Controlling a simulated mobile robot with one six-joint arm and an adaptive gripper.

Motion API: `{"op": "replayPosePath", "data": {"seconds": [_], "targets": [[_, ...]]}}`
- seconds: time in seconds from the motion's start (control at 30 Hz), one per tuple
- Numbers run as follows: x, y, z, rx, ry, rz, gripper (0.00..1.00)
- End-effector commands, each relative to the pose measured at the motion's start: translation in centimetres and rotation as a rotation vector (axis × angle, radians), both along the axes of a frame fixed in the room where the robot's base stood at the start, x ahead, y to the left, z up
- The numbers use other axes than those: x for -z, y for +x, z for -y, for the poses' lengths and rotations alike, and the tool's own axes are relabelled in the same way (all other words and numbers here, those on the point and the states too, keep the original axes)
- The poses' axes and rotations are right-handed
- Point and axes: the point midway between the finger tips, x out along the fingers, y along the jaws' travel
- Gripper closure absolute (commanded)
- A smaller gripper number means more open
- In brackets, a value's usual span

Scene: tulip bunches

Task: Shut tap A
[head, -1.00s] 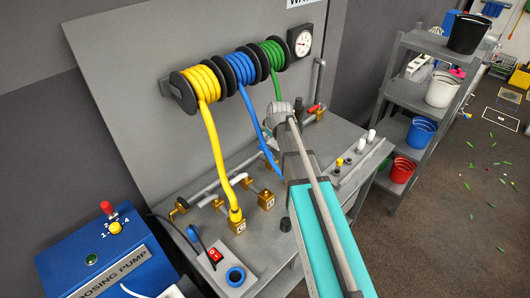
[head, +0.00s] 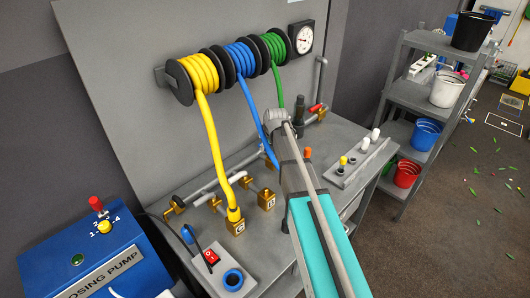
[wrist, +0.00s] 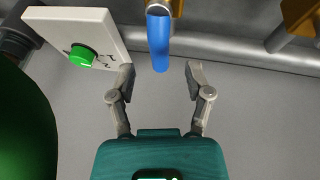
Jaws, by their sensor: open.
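In the head view, a brass fitting with a letter plate (head: 236,227) sits under the yellow hose. A second lettered brass fitting (head: 266,199) stands to its right; I cannot read either letter surely. A red lever (head: 316,107) sits by a brass piece at the back right of the bench. I cannot tell which part is tap A. My gripper is hidden behind my arm in the head view.
In the head view, a blue dosing pump (head: 85,262) stands left, a switch box (head: 211,258) on the front bench, shelves with buckets (head: 425,135) at right.

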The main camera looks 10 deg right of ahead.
Motion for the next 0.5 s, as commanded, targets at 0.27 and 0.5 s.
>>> {"op": "replayPosePath", "data": {"seconds": [0.27, 0.5], "targets": [[2.3, 1.0, -0.1, 0.0, 0.0, 0.0, 0.35], [3.1, 1.4, -0.1, 0.001, 0.0, 0.0, 0.35]]}}
